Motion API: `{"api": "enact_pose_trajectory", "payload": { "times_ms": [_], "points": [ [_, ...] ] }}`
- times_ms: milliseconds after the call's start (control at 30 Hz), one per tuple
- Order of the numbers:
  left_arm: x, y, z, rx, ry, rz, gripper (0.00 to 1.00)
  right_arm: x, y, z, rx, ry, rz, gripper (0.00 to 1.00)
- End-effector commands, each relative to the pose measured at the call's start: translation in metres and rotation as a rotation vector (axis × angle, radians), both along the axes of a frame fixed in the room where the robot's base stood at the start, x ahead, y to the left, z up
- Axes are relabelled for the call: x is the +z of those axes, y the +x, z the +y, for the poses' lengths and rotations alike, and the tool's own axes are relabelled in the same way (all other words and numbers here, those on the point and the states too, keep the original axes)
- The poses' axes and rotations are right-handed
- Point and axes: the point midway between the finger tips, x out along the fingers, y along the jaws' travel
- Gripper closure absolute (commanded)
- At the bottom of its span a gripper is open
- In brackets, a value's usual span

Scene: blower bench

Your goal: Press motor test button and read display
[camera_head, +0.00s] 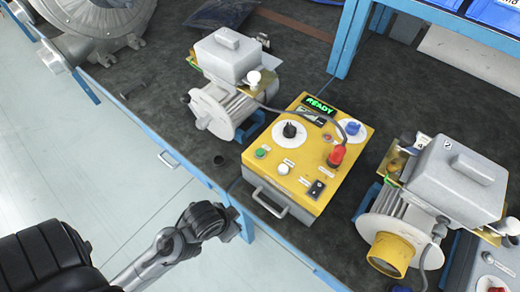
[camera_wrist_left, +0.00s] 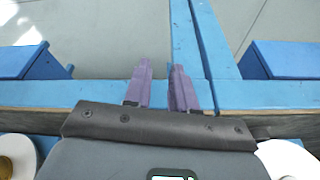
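A yellow test box (camera_head: 318,140) stands on the dark bench between two grey motors. Its small display (camera_head: 320,105) shows green letters reading READY. On its top I see a green button (camera_head: 262,152), a white button (camera_head: 283,168), a black dial (camera_head: 290,129), a blue knob (camera_head: 352,127), a red plug (camera_head: 337,154) and a black switch (camera_head: 316,188). The labels are too small to read. My left gripper (camera_head: 238,222) is by the bench's front edge, below the box's handle, touching no button. Its purple fingers (camera_wrist_left: 162,82) are slightly apart with nothing between them. My right gripper is out of view.
One motor (camera_head: 232,85) stands behind left of the box, another (camera_head: 432,190) to its right. A metal handle (camera_head: 268,204) sticks out from the box front. A blue shelf post (camera_head: 350,35) rises behind. A large blower housing (camera_head: 95,25) is far left.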

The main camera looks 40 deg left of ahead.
Motion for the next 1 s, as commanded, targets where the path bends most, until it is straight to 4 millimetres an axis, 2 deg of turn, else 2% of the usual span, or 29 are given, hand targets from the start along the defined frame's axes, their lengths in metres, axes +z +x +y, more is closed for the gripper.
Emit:
{"api": "enact_pose_trajectory", "payload": {
  "times_ms": [33,133,167,1000],
  "points": [
    [0.0,-0.0001,0.0,0.0,0.0,0.0,0.83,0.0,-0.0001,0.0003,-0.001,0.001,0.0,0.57],
    [0.0,-0.0001,0.0,0.0,0.0,0.0,0.98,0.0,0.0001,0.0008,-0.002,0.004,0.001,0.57],
    [0.0,-0.0001,0.0,0.0,0.0,0.0,1.0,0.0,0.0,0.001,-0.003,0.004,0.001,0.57],
    [0.0001,0.0,0.0,0.0,0.0,0.0,1.0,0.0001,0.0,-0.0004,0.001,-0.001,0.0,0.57]
  ]
}}
